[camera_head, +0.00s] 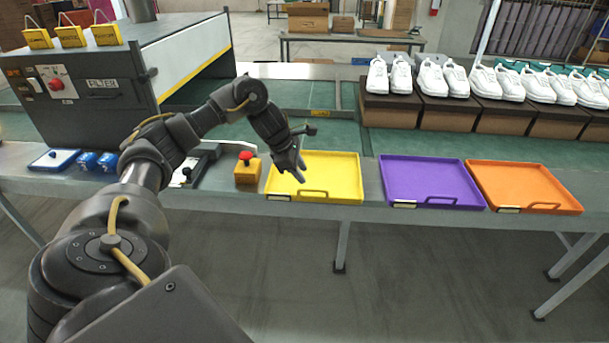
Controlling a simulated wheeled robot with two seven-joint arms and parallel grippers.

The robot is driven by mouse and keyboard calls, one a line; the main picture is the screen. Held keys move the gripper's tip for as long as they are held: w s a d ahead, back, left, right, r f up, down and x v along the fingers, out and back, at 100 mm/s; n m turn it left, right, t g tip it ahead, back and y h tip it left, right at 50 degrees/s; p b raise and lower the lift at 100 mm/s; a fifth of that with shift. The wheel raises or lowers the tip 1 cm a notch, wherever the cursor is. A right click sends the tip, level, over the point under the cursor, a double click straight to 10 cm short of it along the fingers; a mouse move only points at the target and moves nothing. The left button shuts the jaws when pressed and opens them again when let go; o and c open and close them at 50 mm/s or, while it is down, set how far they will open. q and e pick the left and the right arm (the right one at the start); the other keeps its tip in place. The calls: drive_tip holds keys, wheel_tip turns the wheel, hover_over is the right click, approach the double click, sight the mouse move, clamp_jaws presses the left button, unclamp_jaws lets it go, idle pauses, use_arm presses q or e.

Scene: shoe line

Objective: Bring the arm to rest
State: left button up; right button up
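My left arm comes in from the lower left and reaches over the line's front edge. Its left gripper (300,172) is above the left part of the yellow tray (335,172), pointing down. The gripper is small in the view, but its two fingers seem apart with nothing between them. The yellow tray looks empty. My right gripper is not in view.
A purple tray (430,180) and an orange tray (522,185) stand empty to the right. A red button on a yellow box (248,170) is left of the gripper. White shoes (433,80) stand on brown boxes (447,113) behind. A grey machine (85,95) stands at left.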

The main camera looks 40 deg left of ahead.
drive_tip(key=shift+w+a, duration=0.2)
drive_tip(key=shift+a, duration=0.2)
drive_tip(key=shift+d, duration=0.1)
